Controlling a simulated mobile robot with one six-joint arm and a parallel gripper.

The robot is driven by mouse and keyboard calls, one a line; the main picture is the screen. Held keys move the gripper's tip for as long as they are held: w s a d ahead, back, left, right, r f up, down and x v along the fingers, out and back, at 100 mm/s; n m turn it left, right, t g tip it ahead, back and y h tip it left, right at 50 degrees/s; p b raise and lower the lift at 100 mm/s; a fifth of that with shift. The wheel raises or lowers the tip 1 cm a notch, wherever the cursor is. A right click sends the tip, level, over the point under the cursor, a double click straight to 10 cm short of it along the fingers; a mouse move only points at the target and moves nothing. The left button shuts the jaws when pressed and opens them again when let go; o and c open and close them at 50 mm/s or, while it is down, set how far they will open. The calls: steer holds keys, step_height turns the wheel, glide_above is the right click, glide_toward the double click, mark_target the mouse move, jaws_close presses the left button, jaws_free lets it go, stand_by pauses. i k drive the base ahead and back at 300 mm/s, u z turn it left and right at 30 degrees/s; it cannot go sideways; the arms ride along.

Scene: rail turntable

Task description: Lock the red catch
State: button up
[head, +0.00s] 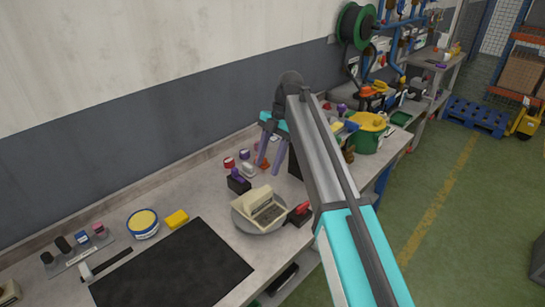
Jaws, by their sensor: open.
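The red catch (302,208) sits on a small dark block at the right edge of the round grey turntable (241,222). Whether it is locked cannot be told at this size. A beige box-shaped device (258,203) with a dark recessed face stands on the turntable. A purple catch (237,174) sits on another dark block at the turntable's back left. My gripper (268,165) is open, with its purple-grey fingers pointing down behind the turntable. It is apart from the red catch, up and to the left of it in the picture.
Small red and white items stand near my fingers. A green pot (366,140) stands beyond my arm. The wall bounds the bench behind.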

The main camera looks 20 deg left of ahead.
mark_target(301, 209)
steer(key=k, duration=1)
